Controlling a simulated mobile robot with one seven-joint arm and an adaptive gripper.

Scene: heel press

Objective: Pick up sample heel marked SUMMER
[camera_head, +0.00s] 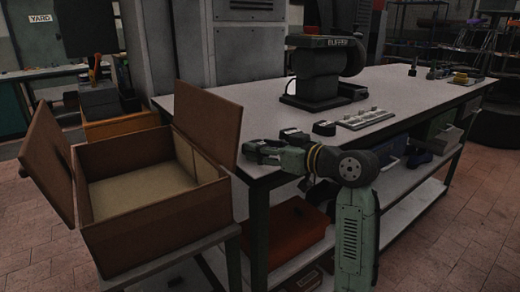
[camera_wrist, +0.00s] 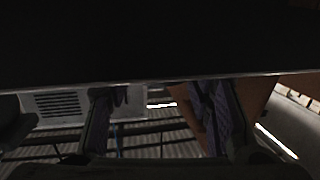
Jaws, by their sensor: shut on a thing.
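My gripper (camera_head: 262,151) is at the near edge of the workbench, close to the open box, and points left. It is shut on a small dark thing that looks like a sample heel, mostly hidden by the fingers. No SUMMER marking is readable. In the wrist view my two fingers (camera_wrist: 160,115) hang below a large dark shape that fills the top of the picture; I cannot tell what that shape is. A dark block (camera_head: 294,135) with a pale mark lies just behind my gripper, and another dark block (camera_head: 325,128) lies to its right.
An open brown box (camera_head: 140,245) with raised flaps stands on a low stand at the left. The workbench (camera_head: 215,103) carries a black press (camera_head: 325,75) and a pale tray (camera_head: 365,119) with several small pieces. An orange box (camera_head: 300,235) is on the lower shelf.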

